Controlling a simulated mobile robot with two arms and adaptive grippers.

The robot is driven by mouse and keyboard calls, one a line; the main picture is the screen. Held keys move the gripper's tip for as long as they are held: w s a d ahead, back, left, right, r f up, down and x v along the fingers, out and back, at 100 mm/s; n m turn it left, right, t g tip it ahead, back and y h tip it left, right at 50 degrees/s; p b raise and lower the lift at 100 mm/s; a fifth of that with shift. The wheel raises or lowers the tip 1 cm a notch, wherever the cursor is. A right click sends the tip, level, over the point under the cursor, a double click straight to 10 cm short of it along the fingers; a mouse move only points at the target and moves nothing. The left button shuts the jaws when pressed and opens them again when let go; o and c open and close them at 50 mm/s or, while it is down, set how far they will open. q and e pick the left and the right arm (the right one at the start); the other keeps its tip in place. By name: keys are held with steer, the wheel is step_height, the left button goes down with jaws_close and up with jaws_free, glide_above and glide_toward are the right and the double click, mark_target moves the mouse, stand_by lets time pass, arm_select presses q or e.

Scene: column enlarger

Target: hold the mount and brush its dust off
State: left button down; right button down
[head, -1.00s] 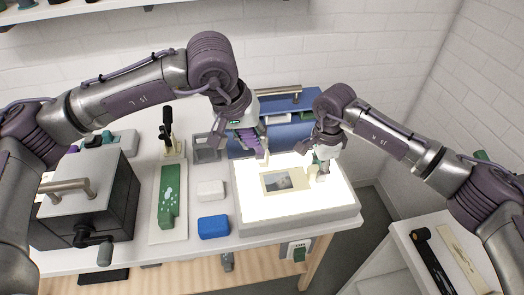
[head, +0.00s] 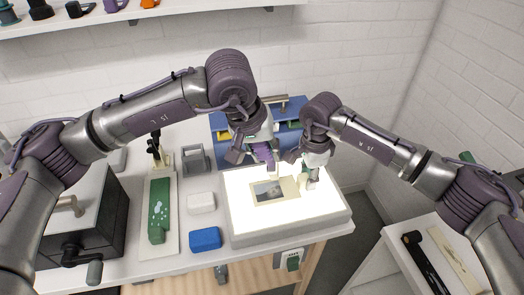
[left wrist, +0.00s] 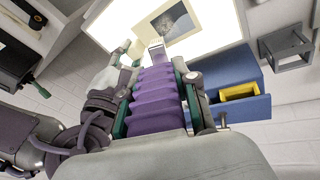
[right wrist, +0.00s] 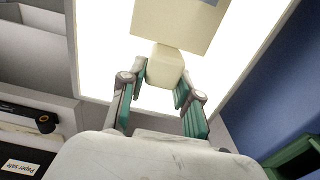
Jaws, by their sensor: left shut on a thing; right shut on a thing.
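The mount (head: 275,191), a cream card frame around a grey picture, lies on the lit light table (head: 240,220). It also shows in the left wrist view (left wrist: 150,29) and the right wrist view (right wrist: 185,30). My right gripper (head: 308,178) is shut on a cream block (right wrist: 165,68) at the mount's right edge. My left gripper (head: 262,148) is shut on a purple ribbed brush (left wrist: 157,95). Its pale tip (left wrist: 157,46) points down at the mount's far edge. I cannot tell whether the tip touches the mount.
A blue box (head: 205,239) and a white box (head: 201,203) stand left of the light table. A green object on a pale board (head: 160,215) lies further left, beside a dark cranked box (head: 75,225). A blue organizer (head: 292,112) stands behind the light table.

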mark_target(273, 169)
arm_select(q)
step_height(273, 169, down, 5)
steer(key=shift+f, duration=0.1)
stand_by(0.6)
steer(key=shift+d, duration=0.1)
stand_by(0.7)
steer(key=shift+d, duration=0.85)
steer(key=a, duration=0.3)
steer(key=shift+a, duration=0.35)
steer(key=shift+d, duration=0.15)
